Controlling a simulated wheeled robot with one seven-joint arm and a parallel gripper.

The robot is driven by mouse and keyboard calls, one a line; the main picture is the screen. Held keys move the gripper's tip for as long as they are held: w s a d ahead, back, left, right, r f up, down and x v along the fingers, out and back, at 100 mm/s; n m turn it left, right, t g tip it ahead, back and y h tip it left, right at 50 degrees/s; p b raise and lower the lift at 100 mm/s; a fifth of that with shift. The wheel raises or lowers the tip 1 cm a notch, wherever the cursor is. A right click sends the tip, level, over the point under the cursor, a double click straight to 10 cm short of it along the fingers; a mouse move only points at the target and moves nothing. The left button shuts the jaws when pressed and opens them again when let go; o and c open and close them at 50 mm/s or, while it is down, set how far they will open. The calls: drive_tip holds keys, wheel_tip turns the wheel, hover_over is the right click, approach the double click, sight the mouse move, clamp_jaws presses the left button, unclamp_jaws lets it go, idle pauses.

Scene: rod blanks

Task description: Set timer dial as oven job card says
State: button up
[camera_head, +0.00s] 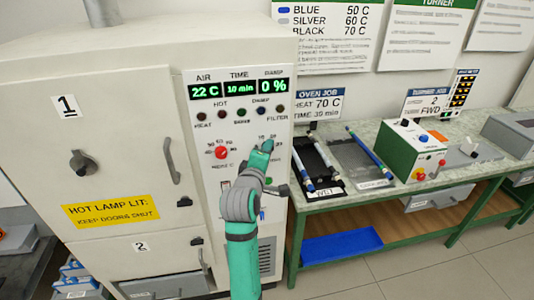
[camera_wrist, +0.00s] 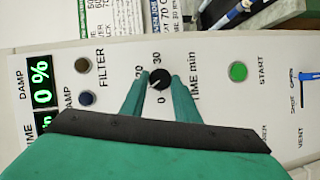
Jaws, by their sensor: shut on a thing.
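The timer dial (camera_wrist: 160,79) is a small black knob on the oven's white panel, labelled TIME min. It sits between the two fingers of my gripper (camera_wrist: 160,92), which is shut on it. In the head view my gripper (camera_head: 264,150) covers the dial. A light pointer mark shows on the knob, but its exact setting is too small to read. The TIME display (camera_head: 239,89) reads 10 min. The oven job card (camera_head: 320,103) on the wall reads heat 70 C and a time that looks like 30 min.
A green START button (camera_wrist: 238,71) is beside the dial, with a vent slider (camera_wrist: 308,76) farther right. A red heat dial (camera_head: 221,153) is left of my gripper. The oven doors (camera_head: 110,130) are shut. A bench (camera_head: 380,135) with trays and rods stands right.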

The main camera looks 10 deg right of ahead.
drive_tip(key=shift+d+m+g+y, duration=0.1)
drive_tip(key=shift+d+m+y, duration=0.25)
drive_tip(key=shift+m+y, duration=1.95)
drive_tip(key=shift+d+m+g+y, duration=0.1)
drive_tip(key=shift+d+m+y, duration=0.2)
drive_tip(key=shift+m+y, duration=2.05)
drive_tip(key=shift+d+m+g+y, duration=0.1)
drive_tip(key=shift+d+m+y, duration=0.25)
drive_tip(key=shift+m+y, duration=1.95)
drive_tip(key=shift+m+h, duration=0.85)
drive_tip(key=shift+m, duration=0.3)
drive_tip(key=shift+r, duration=0.1)
drive_tip(key=o, duration=1)
drive_tip(key=v, duration=1.1)
